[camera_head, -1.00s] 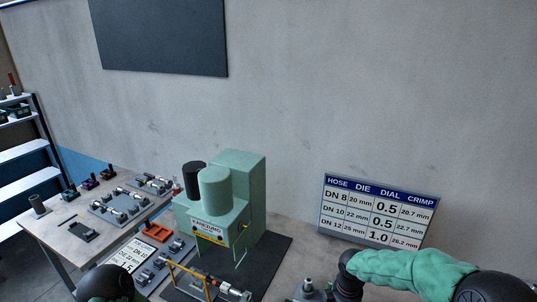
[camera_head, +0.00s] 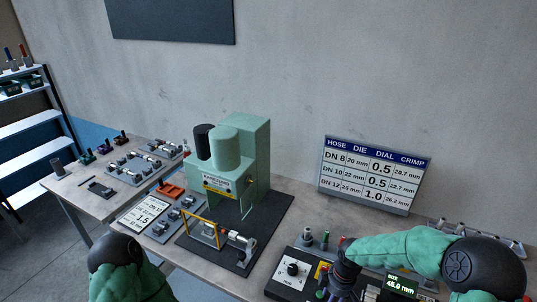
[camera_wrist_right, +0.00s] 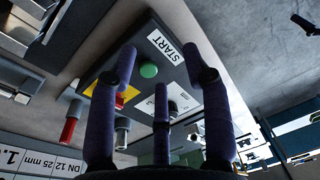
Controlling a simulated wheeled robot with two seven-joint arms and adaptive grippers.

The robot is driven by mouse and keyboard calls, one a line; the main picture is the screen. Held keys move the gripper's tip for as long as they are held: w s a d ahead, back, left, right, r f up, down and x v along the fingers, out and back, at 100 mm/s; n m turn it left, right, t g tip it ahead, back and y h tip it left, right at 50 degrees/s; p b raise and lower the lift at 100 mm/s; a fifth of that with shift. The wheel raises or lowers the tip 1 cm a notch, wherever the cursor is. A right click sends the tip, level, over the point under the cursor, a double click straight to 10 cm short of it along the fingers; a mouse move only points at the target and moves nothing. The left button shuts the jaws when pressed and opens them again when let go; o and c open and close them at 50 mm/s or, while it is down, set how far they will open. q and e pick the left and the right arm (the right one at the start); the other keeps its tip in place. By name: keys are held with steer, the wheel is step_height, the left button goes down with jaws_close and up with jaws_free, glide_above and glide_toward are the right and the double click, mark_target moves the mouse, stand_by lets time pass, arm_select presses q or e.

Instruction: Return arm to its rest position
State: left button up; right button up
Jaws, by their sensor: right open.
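My right arm (camera_head: 400,252) reaches in from the right in its green sleeve. My right gripper (camera_head: 340,285) is low over the control box (camera_head: 287,275) on the bench. In the right wrist view my right gripper (camera_wrist_right: 160,72) has its dark fingers spread, with nothing between them. Past the fingers lie a green button (camera_wrist_right: 148,70) beside a START label (camera_wrist_right: 164,46); I cannot tell any contact. My left arm (camera_head: 125,278) shows only a green sleeve and black joint at the lower left. The left gripper is out of view.
The green crimping press (camera_head: 240,160) stands on a dark mat (camera_head: 277,222) left of the control box. The chart board (camera_head: 375,175) stands behind my right arm. A size display (camera_head: 402,286) lies beneath the arm. A side table (camera_head: 75,202) holds small parts.

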steer(key=s+a+f+m+y, duration=0.1)
steer(key=s+a+f+m, duration=0.3)
steer(key=s+f+m, duration=0.5)
steer(key=s+a+f+m+y, duration=0.2)
steer(key=s+a+f+m, duration=0.3)
steer(key=s+f, duration=0.55)
arm_select(q)
step_height(320, 180, down, 15)
steer(key=b, duration=1.5)
steer(key=shift+s+f+b, duration=0.2)
steer(key=shift+s+b, duration=0.1)
arm_select(e)
step_height(320, 180, down, 13)
steer(key=w+a, duration=0.1)
steer(key=shift+w+t, duration=0.25)
steer(key=shift+t, duration=0.05)
